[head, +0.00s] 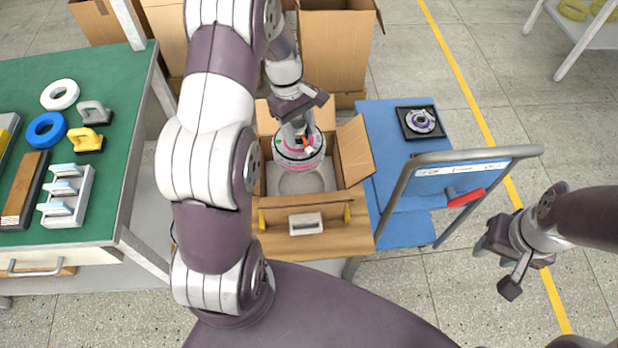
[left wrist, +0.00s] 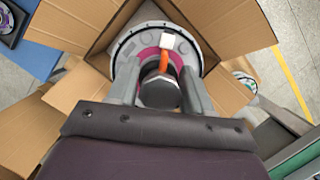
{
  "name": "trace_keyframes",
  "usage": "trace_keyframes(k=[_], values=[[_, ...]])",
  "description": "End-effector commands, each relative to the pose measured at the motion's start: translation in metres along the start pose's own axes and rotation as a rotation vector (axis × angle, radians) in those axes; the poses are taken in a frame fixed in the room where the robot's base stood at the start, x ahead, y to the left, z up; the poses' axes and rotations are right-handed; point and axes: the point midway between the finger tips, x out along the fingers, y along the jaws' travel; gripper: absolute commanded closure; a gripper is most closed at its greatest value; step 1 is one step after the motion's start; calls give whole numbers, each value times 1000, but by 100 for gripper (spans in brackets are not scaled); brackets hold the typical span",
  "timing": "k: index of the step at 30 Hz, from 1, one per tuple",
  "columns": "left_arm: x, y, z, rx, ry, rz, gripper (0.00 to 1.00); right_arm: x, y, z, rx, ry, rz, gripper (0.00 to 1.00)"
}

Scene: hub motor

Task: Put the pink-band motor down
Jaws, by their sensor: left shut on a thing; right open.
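The pink-band motor (head: 299,158) is a round grey hub with a pink ring and a short orange lead ending in a white connector. My left gripper (head: 298,127) is shut on its central shaft and holds it upright over the open cardboard box (head: 355,150). A pale insert with a round recess (head: 305,182) shows inside the box below the motor. In the left wrist view the motor (left wrist: 124,62) sits between the fingers, with box flaps around it. Whether the motor touches the insert I cannot tell. My right gripper (head: 512,268) is open and empty, off to the right.
A blue cart (head: 385,130) right of the box carries a purple-ringed motor (head: 421,121) on a black pad; its grey handle (head: 400,190) rises in front. A green workbench (head: 105,80) with rings and tools stands left. Other cardboard boxes (head: 337,50) stand behind.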

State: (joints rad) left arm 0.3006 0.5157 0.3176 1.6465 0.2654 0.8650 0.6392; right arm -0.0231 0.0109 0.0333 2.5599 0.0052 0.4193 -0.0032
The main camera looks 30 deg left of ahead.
Motion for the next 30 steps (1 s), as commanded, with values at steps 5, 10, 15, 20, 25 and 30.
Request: trace_keyframes(k=[5, 10, 15, 20, 25, 30], values=[[47, 1, -14, 1, 1, 2, 100, 36, 0, 4, 0, 0, 0, 57], [78, 0, -22, 1, 2, 2, 100, 56, 0, 7, 0, 0, 0, 57], [103, 0, -29, 0, 0, 0, 100, 62, 0, 7, 0, 0, 0, 57], [132, 0, -37, 0, 1, 0, 100, 64, 0, 8, 0, 0, 0, 57], [147, 0, -42, 2, 3, 2, 100, 66, 0, 8, 0, 0, 0, 57], [170, 0, -48, 0, 0, 0, 100, 69, 0, 8, 0, 0, 0, 57]])
